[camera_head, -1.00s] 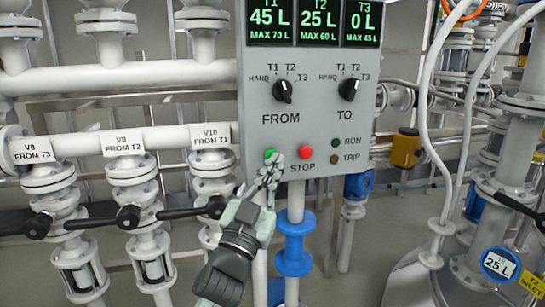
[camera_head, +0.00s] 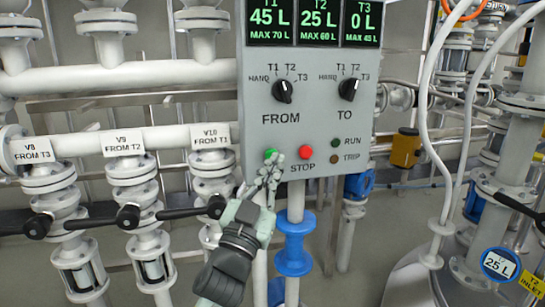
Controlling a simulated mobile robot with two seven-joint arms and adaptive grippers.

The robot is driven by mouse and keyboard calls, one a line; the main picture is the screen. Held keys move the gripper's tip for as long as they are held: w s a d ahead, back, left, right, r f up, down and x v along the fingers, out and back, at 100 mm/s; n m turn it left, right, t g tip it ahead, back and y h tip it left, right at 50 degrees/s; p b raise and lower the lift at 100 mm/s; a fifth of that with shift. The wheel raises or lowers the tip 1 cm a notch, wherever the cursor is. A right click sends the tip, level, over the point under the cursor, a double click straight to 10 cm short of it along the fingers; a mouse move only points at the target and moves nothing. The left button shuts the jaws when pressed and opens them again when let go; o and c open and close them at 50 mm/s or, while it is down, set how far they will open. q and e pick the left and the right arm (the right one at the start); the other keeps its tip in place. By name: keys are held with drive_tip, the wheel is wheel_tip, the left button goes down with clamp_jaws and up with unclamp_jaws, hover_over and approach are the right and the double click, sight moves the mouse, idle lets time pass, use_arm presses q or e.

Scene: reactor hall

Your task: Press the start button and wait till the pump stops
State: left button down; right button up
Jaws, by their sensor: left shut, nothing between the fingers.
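The grey control panel (camera_head: 312,120) stands in the middle. Its displays (camera_head: 319,22) read T1 45 L, T2 25 L and T3 0 L. The FROM knob (camera_head: 283,91) and the TO knob (camera_head: 349,90) sit below them; their pointers are too small to read surely. The green start button (camera_head: 270,154) is at the panel's lower left, partly behind my fingertips. The red stop button (camera_head: 305,152) is right of it. The RUN lamp (camera_head: 335,142) and the TRIP lamp (camera_head: 335,159) look dark. My left gripper (camera_head: 271,169) is shut and empty at the green button; contact cannot be told.
Valves V8 (camera_head: 39,175), V9 (camera_head: 128,173) and V10 (camera_head: 212,168) with black handles stand left of the panel. A blue pipe fitting (camera_head: 293,250) is below it. White hoses (camera_head: 430,110) and a tank gauge reading 25 L (camera_head: 499,264) are at the right.

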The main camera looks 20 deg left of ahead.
use_arm(q)
drive_tip(key=shift+w+a, duration=0.2)
drive_tip(key=shift+w, duration=0.15)
drive_tip(key=shift+w+a, duration=0.3)
drive_tip(key=shift+w, duration=0.1)
idle(0.8)
drive_tip(key=shift+s+d, duration=0.5)
drive_tip(key=shift+s, duration=0.3)
drive_tip(key=shift+s+d, duration=0.7)
drive_tip(key=shift+s, duration=0.35)
drive_tip(key=shift+s+d, duration=0.7)
drive_tip(key=shift+s, duration=0.3)
